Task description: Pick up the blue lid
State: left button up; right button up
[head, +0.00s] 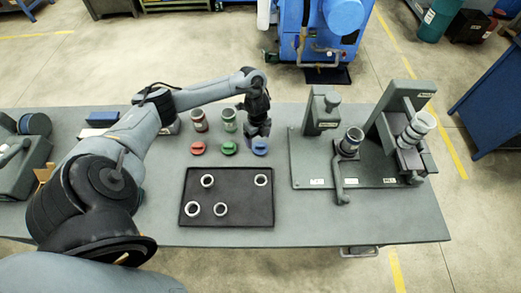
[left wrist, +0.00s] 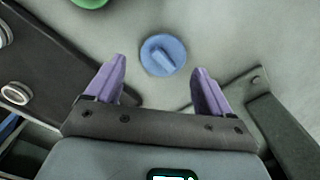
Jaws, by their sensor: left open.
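The blue lid (head: 260,147) lies on the grey table, at the right end of a row with a green lid (head: 229,148) and a red lid (head: 198,148). My left gripper (head: 258,138) is above and just behind the blue lid in the head view. In the left wrist view the blue lid (left wrist: 163,55) is a round disc with a raised bar handle, ahead of and between the two purple fingertips (left wrist: 160,75). The left gripper is open with nothing between its fingers. My right gripper is not in view.
A black tray (head: 243,218) with several metal rings lies in front of the lids. Jars (head: 199,120) stand behind the red and green lids. A grey fixture base (head: 310,165) with upright parts is to the right.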

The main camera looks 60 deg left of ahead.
aim_at(260, 145)
pick_arm(q)
jog(key=shift+w+d+f+b, duration=0.1)
jog(key=shift+f+b, duration=0.1)
jog(key=shift+f, duration=0.7)
jog(key=shift+w+d+f+b, duration=0.1)
jog(key=shift+w+f+b, duration=0.05)
jog(key=shift+f, duration=0.75)
jog(key=shift+w+f+b, duration=0.1)
jog(key=shift+f+b, duration=0.1)
jog(key=shift+f, duration=0.7)
jog(key=c, duration=0.8)
jog(key=shift+o, duration=0.2)
jog(key=shift+r, duration=0.1)
